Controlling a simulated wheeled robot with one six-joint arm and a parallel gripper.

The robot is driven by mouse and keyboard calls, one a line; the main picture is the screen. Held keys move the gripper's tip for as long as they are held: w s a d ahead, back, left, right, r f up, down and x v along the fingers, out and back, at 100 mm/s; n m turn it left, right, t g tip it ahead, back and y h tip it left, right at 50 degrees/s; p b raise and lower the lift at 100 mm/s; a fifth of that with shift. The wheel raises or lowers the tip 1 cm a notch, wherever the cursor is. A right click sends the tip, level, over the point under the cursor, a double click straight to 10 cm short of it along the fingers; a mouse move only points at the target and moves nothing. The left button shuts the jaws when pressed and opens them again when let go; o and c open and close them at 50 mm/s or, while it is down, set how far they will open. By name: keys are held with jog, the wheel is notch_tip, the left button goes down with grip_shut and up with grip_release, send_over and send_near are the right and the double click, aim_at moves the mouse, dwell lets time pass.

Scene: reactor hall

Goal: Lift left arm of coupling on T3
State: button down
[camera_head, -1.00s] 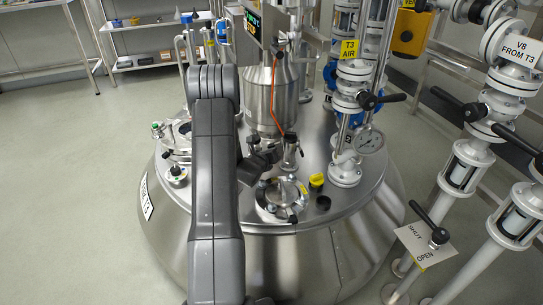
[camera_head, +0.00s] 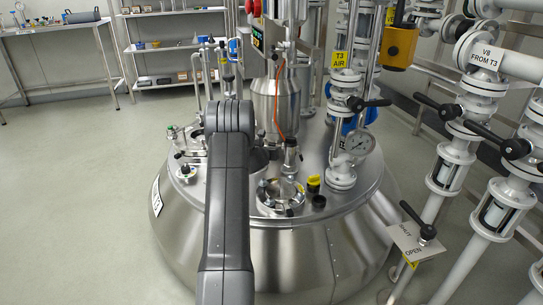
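Tank T3 (camera_head: 290,245) is a broad steel vessel with a domed lid in the middle of the camera_head view. A short upright metal fitting (camera_head: 290,158) with a dark top stands on its lid and may be the coupling. Its arms are too small to tell apart. A round clamped port (camera_head: 281,198) lies in front of it. My arm rises in front of the tank and covers the lid's left-middle part. My gripper is hidden behind the arm, so its fingers and any contact cannot be seen.
A pressure gauge (camera_head: 359,143) and the T3 AIR pipe (camera_head: 341,90) stand on the lid's right side. Valve pipework (camera_head: 470,130) and a SHUT/OPEN plate (camera_head: 420,241) are farther right. Shelves (camera_head: 165,50) stand at the back left. The floor at left is clear.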

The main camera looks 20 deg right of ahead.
jog(key=shift+r, duration=0.3)
dwell(0.5)
